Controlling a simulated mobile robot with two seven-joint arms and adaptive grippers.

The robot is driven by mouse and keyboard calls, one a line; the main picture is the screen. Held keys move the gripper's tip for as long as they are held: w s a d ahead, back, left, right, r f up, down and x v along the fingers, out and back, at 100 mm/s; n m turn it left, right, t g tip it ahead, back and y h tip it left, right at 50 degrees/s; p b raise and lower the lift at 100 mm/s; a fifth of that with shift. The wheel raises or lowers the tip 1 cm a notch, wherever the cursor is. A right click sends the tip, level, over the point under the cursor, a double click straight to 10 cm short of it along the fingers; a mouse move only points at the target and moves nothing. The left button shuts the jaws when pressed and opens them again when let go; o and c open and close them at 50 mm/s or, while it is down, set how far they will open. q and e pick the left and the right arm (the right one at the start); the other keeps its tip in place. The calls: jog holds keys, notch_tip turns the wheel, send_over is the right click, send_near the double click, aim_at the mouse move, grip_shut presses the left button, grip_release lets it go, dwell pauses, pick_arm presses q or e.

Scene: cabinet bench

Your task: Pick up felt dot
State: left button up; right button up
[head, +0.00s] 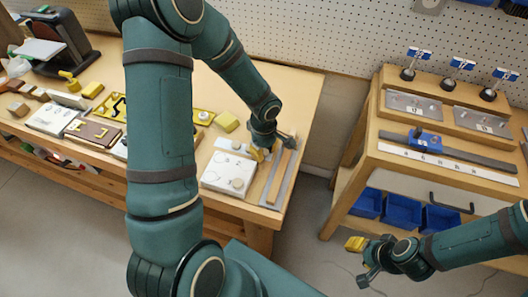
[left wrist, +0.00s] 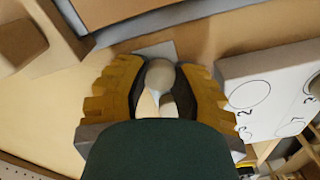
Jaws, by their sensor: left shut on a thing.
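In the left wrist view, a small pale cream, rounded piece, which looks like the felt dot (left wrist: 160,75), sits between the yellow fingers of my left gripper (left wrist: 165,88). The gripper is shut on it, and the fingers hide part of its outline. In the head view my left gripper (head: 262,150) is at the right end of the workbench, beside a white board (head: 214,179) with round marks; the piece is too small to make out there. My right gripper (head: 362,260) hangs at the lower right, away from the bench; its opening is unclear.
The white board with numbered circles (left wrist: 255,100) is right of the fingers in the wrist view. Wooden and grey strips (head: 281,178) lie at the bench's right end. A second wooden stand (head: 390,150) with blue bins (head: 403,211) is across a gap.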

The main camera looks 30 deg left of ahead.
aim_at(264, 151)
pick_arm(q)
jog(key=shift+r, duration=0.1)
notch_tip(264, 151, up, 10)
jog(key=shift+f+p, duration=0.1)
jog(key=shift+p, duration=1)
